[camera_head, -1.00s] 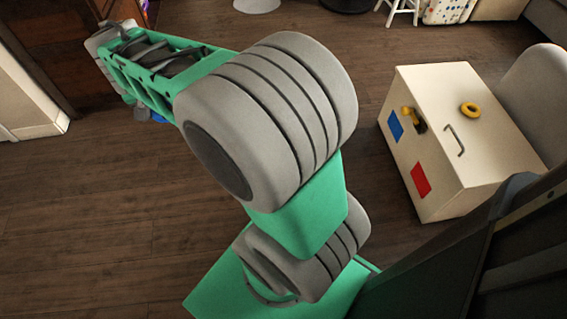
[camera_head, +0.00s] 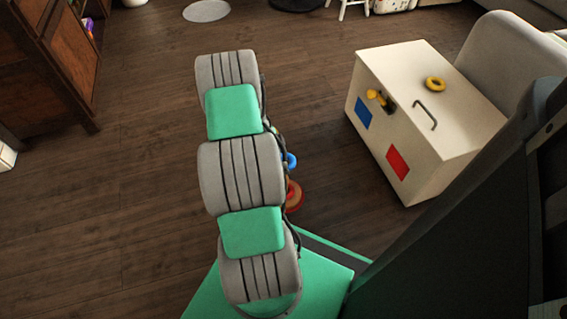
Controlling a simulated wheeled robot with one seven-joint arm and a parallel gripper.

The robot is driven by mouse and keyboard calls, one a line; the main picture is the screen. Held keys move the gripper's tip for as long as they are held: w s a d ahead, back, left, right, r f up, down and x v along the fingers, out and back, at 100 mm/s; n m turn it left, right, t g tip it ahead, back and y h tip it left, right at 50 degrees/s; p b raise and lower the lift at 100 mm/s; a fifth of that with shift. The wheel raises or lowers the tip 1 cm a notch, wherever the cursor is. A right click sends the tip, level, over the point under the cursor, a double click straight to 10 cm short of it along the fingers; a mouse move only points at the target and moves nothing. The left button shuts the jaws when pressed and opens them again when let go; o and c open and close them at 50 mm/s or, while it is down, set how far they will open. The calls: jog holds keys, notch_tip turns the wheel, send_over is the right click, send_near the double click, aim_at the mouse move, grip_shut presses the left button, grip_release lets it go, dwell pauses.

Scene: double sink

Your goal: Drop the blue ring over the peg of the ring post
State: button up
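A small blue curved piece (camera_head: 291,160), which looks like part of the blue ring, shows just right of my arm's middle links. Below it, a round red and orange piece (camera_head: 294,196) shows at the arm's right edge; it looks like part of the ring post. My arm hides the rest of both, and I cannot see the peg or tell whether the blue piece touches the post. My gripper is hidden behind my arm, so its fingers do not show.
A white box (camera_head: 440,140) with a handle, blue and red patches and a yellow ring (camera_head: 435,84) on top stands at the right. A grey rounded seat (camera_head: 515,55) is behind it. A dark wooden cabinet (camera_head: 50,60) stands at the left. The floor left of my arm is clear.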

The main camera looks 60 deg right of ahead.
jog(key=shift+s+f, duration=0.2)
jog(key=shift+s, duration=0.05)
notch_tip(320, 180, down, 6)
jog(key=b, duration=0.5)
jog(key=shift+w+f, duration=0.1)
jog(key=shift+w, duration=0.05)
jog(key=shift+f+b, duration=0.3)
jog(key=shift+f, duration=0.75)
jog(key=o, duration=1.4)
